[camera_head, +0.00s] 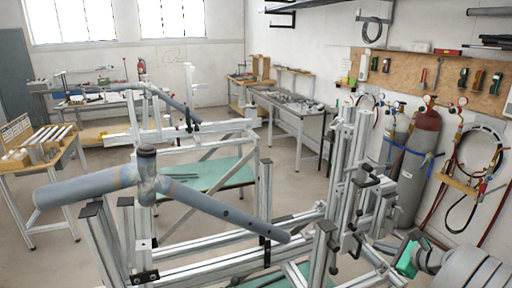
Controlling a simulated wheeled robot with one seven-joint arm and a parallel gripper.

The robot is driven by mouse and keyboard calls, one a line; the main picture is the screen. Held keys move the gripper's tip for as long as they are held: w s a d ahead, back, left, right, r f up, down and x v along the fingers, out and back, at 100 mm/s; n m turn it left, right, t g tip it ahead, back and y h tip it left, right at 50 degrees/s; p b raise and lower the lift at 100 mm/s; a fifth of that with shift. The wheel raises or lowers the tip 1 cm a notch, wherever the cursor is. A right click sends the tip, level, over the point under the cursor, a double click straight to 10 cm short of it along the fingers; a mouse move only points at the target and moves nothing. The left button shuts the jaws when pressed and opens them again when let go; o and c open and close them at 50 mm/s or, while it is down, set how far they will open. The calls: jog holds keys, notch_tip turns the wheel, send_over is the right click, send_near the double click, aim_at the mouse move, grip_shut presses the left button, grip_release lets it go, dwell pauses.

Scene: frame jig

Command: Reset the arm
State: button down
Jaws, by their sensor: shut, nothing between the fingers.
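My arm (468,270) enters at the bottom right corner, with pale grey rounded links. My gripper (392,250) is at its end, by a teal-green part, low at the right of the frame jig. The fingers are small and partly lost against the metal behind them. They are shut, and I see nothing held. The frame jig (222,262) of aluminium profiles fills the foreground. A grey welded tube frame (215,212) lies across it, with a short upright tube at its joint. Clamps (345,238) stand on the jig's right post, left of my gripper.
A second jig with a tube (160,95) stands behind. A wooden-topped table (60,155) with parts is at left, a workbench (290,105) at the back. Gas cylinders (418,150) and a pegboard (440,75) line the right wall. Open floor (300,185) shows mid-room.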

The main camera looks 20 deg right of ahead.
jog(key=s+a+f+n+g, duration=0.3)
jog(key=s+f+n+g, duration=0.2)
jog(key=s+f+n, duration=0.65)
jog(key=s+a+f+n+g+y, duration=0.1)
jog(key=s+a+f+n+g, duration=0.1)
jog(key=s+a+n+g, duration=0.45)
jog(key=w+a+r+n+t, duration=0.1)
jog(key=w+a+r+n, duration=0.2)
jog(key=a, duration=0.7)
jog(key=w+a+r+n+t+h+b, duration=0.1)
jog(key=w+a+r+n, duration=0.3)
jog(key=a+r, duration=0.3)
jog(key=w+a+r+n+t, duration=0.2)
jog(key=w+a+r, duration=0.3)
jog(key=a, duration=0.9)
jog(key=shift+w+r+n+b, duration=0.2)
jog(key=shift+r+n+b, duration=0.1)
jog(key=shift+n, duration=0.4)
jog(key=shift+a, duration=0.1)
